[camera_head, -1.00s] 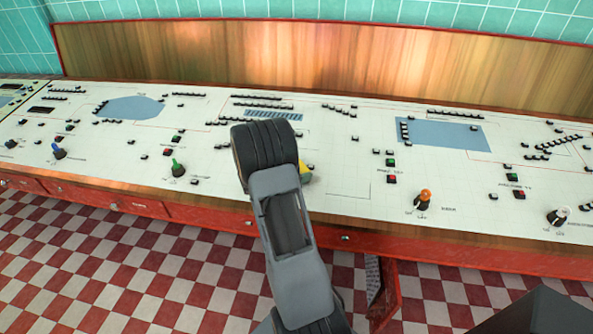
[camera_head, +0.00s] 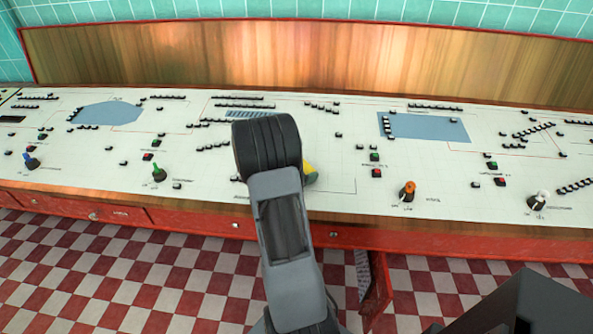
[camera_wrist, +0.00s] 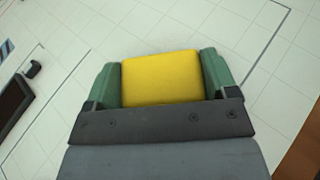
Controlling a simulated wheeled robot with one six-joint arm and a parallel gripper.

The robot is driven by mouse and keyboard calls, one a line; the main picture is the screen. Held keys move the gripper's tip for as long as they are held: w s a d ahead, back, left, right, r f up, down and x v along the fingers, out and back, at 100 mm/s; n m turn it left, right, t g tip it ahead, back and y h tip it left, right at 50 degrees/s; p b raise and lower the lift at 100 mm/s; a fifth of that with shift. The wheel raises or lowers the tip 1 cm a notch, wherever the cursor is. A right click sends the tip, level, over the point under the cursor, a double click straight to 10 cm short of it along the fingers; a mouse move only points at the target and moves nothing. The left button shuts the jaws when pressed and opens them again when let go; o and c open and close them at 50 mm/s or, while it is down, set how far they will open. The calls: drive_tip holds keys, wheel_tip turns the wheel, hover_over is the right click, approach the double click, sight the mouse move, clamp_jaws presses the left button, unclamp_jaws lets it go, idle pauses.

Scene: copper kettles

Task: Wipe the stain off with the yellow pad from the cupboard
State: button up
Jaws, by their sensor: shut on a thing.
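The yellow pad (camera_wrist: 161,78) sits between the two green fingers of my gripper (camera_wrist: 161,80) in the wrist view, and the gripper is shut on it. Behind the pad is the white panel top (camera_wrist: 140,25); I cannot tell whether the pad touches it. In the head view a small part of the yellow pad (camera_head: 310,174) shows beside my arm, over the panel top. My arm hides most of the gripper there. An open cupboard door (camera_head: 376,292) hangs below the panel's front edge. I cannot make out a stain in either view.
The panel carries raised black buttons, a green knob (camera_head: 159,174), an orange knob (camera_head: 408,190) and a white knob (camera_head: 538,199). A dark block (camera_wrist: 14,103) stands left of the gripper in the wrist view. A wooden backboard (camera_head: 340,60) closes the rear.

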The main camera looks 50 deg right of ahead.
drive_tip(key=shift+s+d+f+b, duration=0.15)
drive_tip(key=shift+s+d, duration=0.2)
drive_tip(key=shift+s, duration=0.3)
drive_tip(key=shift+s+d+r+b, duration=0.1)
drive_tip(key=shift+s+d+b, duration=0.1)
drive_tip(key=shift+s+d, duration=0.3)
drive_tip(key=shift+s+d+f+b, duration=0.1)
drive_tip(key=shift+s+d+b, duration=0.1)
drive_tip(key=shift+s, duration=0.55)
drive_tip(key=shift+r, duration=0.2)
drive_tip(key=shift+w+a+r, duration=0.1)
drive_tip(key=shift+w+a, duration=0.4)
drive_tip(key=shift+w, duration=0.4)
drive_tip(key=shift+w+a+r, duration=0.1)
drive_tip(key=shift+w+a, duration=0.4)
drive_tip(key=shift+w, duration=0.4)
drive_tip(key=shift+w+a+f, duration=0.1)
drive_tip(key=shift+w+a, duration=0.6)
drive_tip(key=shift+w, duration=0.45)
drive_tip(key=shift+w+a+f, duration=0.15)
drive_tip(key=shift+w+a, duration=0.55)
drive_tip(key=shift+w, duration=0.4)
drive_tip(key=shift+w+a+f, duration=0.1)
drive_tip(key=shift+w+a, duration=0.6)
drive_tip(key=shift+w, duration=0.45)
